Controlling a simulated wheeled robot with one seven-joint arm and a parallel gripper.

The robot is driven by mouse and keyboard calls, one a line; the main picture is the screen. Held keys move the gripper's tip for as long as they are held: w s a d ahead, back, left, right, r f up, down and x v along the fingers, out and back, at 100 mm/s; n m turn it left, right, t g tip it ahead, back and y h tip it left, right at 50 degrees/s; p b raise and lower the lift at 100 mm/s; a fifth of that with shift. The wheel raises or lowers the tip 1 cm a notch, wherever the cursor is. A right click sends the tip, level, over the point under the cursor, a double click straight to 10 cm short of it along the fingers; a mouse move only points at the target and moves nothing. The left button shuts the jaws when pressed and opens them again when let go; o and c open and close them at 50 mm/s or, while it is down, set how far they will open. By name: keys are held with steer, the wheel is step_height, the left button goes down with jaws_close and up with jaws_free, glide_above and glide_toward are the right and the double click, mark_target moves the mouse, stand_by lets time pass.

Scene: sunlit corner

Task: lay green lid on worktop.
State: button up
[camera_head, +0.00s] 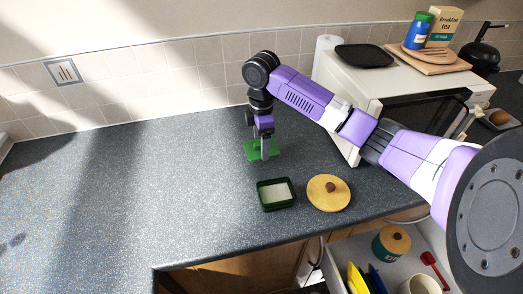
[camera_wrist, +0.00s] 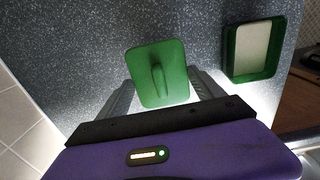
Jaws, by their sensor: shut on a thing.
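The green lid (camera_head: 251,150) is a square plate with a raised handle, at the worktop's middle. In the wrist view the lid (camera_wrist: 146,62) lies between the two fingers of my gripper (camera_wrist: 161,80), handle towards me. My gripper (camera_head: 265,154) points down and is shut on the lid. I cannot tell whether the lid's underside touches the worktop (camera_head: 150,190). The open green box (camera_head: 262,204) with a pale inside sits nearer the front edge; it also shows in the wrist view (camera_wrist: 231,68).
A round wooden lid (camera_head: 318,196) with a knob lies right of the box. A white microwave (camera_head: 350,92) stands behind on the right. An open drawer (camera_head: 338,271) below the front edge holds several items. The worktop's left side is clear.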

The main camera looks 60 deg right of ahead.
steer(key=shift+f+p, duration=0.3)
steer(key=shift+f, duration=1.85)
steer(key=shift+f, duration=0.15)
steer(key=o, duration=1.3)
steer(key=shift+o, duration=0.2)
